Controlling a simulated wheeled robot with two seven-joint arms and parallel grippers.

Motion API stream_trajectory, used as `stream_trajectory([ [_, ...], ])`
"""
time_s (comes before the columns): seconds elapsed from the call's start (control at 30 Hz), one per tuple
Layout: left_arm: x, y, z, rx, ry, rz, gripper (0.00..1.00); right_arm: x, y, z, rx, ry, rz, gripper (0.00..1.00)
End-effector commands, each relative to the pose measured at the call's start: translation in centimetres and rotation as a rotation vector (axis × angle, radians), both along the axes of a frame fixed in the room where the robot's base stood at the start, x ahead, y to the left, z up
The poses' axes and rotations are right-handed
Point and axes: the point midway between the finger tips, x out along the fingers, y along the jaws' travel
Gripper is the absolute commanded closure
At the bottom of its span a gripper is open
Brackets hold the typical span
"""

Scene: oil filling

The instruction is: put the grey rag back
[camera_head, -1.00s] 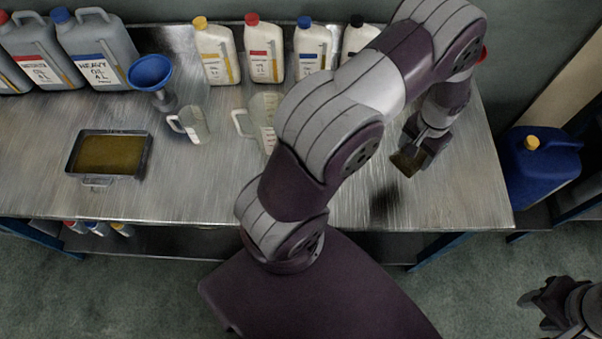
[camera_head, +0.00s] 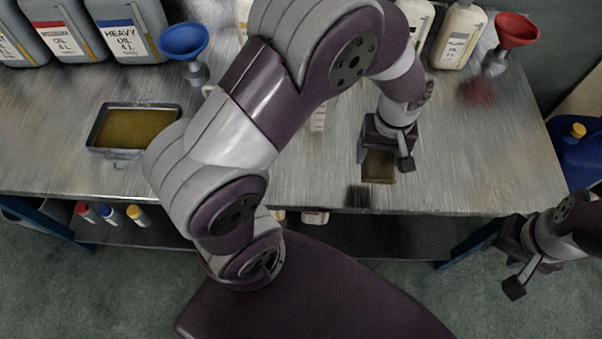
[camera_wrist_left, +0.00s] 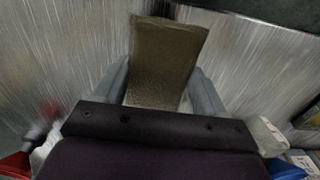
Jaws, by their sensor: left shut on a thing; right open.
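My left gripper (camera_head: 384,154) is shut on the grey rag (camera_head: 379,168), which looks brownish-olive here. The rag hangs below the fingers above the right part of the metal table, with a dark shadow on the tabletop beside it. In the left wrist view the rag (camera_wrist_left: 165,62) sticks out flat from between the two fingers. My right gripper (camera_head: 508,263) is open and empty, low at the right, in front of the table edge.
The metal table (camera_head: 480,165) is clear around the rag. A tray of brown oil (camera_head: 135,128), a blue funnel (camera_head: 185,45), grey canisters (camera_head: 125,28) and a red funnel (camera_head: 512,35) stand on it. Small bottles (camera_head: 110,214) sit on the shelf below. My left arm hides the middle.

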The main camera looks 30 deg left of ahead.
Motion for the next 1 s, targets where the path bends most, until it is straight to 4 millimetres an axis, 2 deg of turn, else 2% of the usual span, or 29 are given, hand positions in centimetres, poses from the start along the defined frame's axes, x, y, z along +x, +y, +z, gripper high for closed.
stream_trajectory([
  [0.13, -0.7, 1.8, -1.0, 0.002, 0.005, 0.047, 0.53, 0.0, 0.0, 0.2, 0.000, 0.000, 0.000, 0.57],
  [0.3, -2.3, 6.7, -4.1, 0.001, 0.007, 0.052, 0.53, 0.0, 0.0, 0.6, 0.000, 0.000, 0.000, 0.57],
  [0.4, -3.1, 9.0, -5.6, 0.000, 0.005, 0.049, 0.53, 0.0, 0.0, 0.8, 0.000, 0.000, 0.000, 0.57],
  [0.5, -3.5, 10.5, -6.6, 0.000, 0.002, 0.045, 0.53, 0.0, 0.0, 0.8, 0.000, 0.000, 0.000, 0.57],
  [0.67, -3.7, 11.1, -8.0, 0.000, 0.002, 0.040, 0.53, 0.0, 0.0, 0.8, 0.000, 0.000, 0.000, 0.57],
  [0.83, -3.8, 11.1, -10.9, 0.000, 0.004, 0.039, 0.53, 0.0, 0.0, 0.7, 0.000, 0.000, 0.000, 0.57],
  [1.0, -3.7, 11.1, -11.1, 0.001, 0.001, 0.039, 0.53, 0.0, 0.0, 0.7, 0.000, 0.000, 0.000, 0.57],
])
